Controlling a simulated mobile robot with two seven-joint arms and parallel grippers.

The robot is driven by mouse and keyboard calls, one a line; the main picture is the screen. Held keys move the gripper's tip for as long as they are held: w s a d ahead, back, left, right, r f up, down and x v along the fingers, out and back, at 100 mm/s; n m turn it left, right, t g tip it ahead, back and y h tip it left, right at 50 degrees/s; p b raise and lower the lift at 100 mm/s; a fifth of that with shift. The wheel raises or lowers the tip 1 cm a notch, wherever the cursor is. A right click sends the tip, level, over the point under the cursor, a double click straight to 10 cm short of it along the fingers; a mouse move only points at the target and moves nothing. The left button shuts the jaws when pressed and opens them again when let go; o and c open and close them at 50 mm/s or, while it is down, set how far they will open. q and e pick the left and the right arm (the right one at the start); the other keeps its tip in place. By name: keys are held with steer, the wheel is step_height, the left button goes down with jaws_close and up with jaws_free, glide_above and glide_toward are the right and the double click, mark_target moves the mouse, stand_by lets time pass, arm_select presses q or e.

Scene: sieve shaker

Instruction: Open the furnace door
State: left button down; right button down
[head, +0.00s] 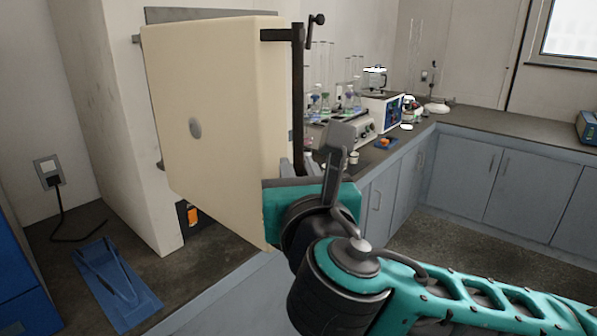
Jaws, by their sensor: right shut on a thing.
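The furnace door (215,110) is a thick cream slab with a grey round spot on its broad face. It stands in front of the pale furnace body (115,110) and hides most of the furnace front; it appears swung out at an angle. A dark vertical handle bar (298,90) runs down its right edge. My right gripper (314,175) is at the lower end of this bar and shut on it; the fingers are partly hidden by the gripper's own body. My left gripper is out of view.
A blue tray (117,284) lies on the dark counter at lower left, near a wall socket (49,171) with a cable. Glassware (345,98) and a grey instrument (345,133) stand on the counter behind the door's right edge. Floor shows clear at right.

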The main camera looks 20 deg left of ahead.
steer(key=c, duration=1.2)
jaws_free()
steer(key=shift+a, duration=0.1)
steer(key=b+v, duration=0.1)
steer(key=v, duration=1.2)
steer(key=shift+w, duration=0.1)
